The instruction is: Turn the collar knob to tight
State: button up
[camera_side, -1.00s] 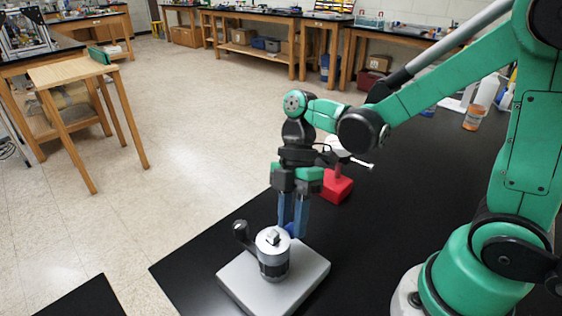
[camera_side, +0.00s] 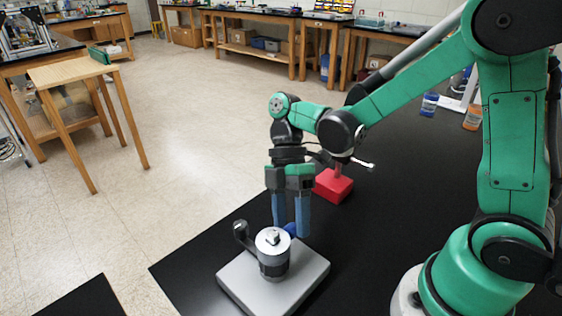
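A round silver-topped collar with a dark band (camera_side: 273,257) stands upright on a light grey plate (camera_side: 237,285). A short black lever with a rounded end (camera_side: 241,231) sticks up at its left. A small blue piece (camera_side: 291,229) shows behind the collar at its right. My gripper (camera_side: 290,229) points down just behind the collar, with its two blue fingers apart and a gap between them. The fingertips are close to the blue piece, and I cannot tell whether they touch it. The collar hides part of that area.
The plate rests on a black table (camera_side: 380,225) near its left edge. A red block (camera_side: 334,187) stands behind my gripper. Orange-labelled (camera_side: 473,118) and blue (camera_side: 429,104) containers stand at the back right. The table's middle is clear.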

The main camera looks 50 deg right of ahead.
dwell(0.3)
notch_tip(320, 180, up, 20)
dwell(0.7)
jog(key=shift+s+d+f+n+t, duration=0.15)
jog(key=shift+f+t, duration=0.8)
jog(key=shift+f, duration=2.35)
jog(key=shift+s+a+f+n+t, duration=0.2)
jog(key=shift+f+t, duration=0.7)
jog(key=shift+f, duration=2.4)
jog(key=shift+s+d+f+n+t, duration=0.2)
jog(key=shift+f+t, duration=0.75)
jog(key=shift+f, duration=2.35)
jog(key=shift+w, duration=0.1)
grip_shut()
